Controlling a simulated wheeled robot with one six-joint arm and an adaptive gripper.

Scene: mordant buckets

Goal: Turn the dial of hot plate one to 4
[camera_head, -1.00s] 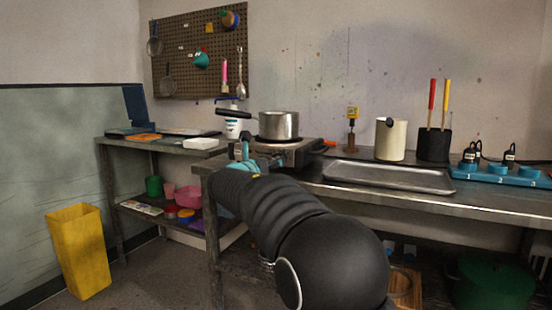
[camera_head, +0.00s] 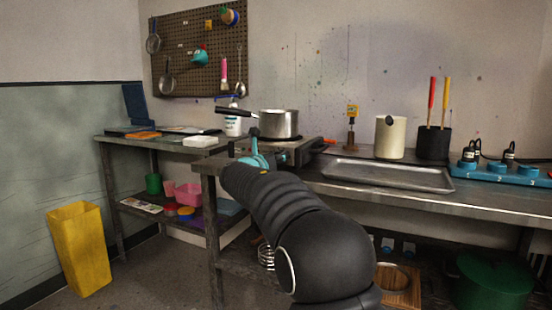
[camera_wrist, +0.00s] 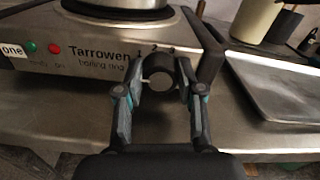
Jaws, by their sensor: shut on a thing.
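Hot plate one (camera_wrist: 90,62) is a metal box with a "one" label, a green and a red light, and the word Tarrowen on its front. Its dark round dial (camera_wrist: 160,76) is between my gripper's fingers (camera_wrist: 160,84) in the wrist view. The fingers are shut on the dial from both sides. In the head view the hot plate (camera_head: 300,151) is partly hidden by my gripper (camera_head: 256,146).
A steel pot (camera_head: 279,124) stands on the hot plate, its handle pointing left. A metal tray (camera_head: 388,176) lies to the right on the steel table. A white container (camera_head: 390,140) and a black holder with red and yellow handles (camera_head: 433,145) stand behind it.

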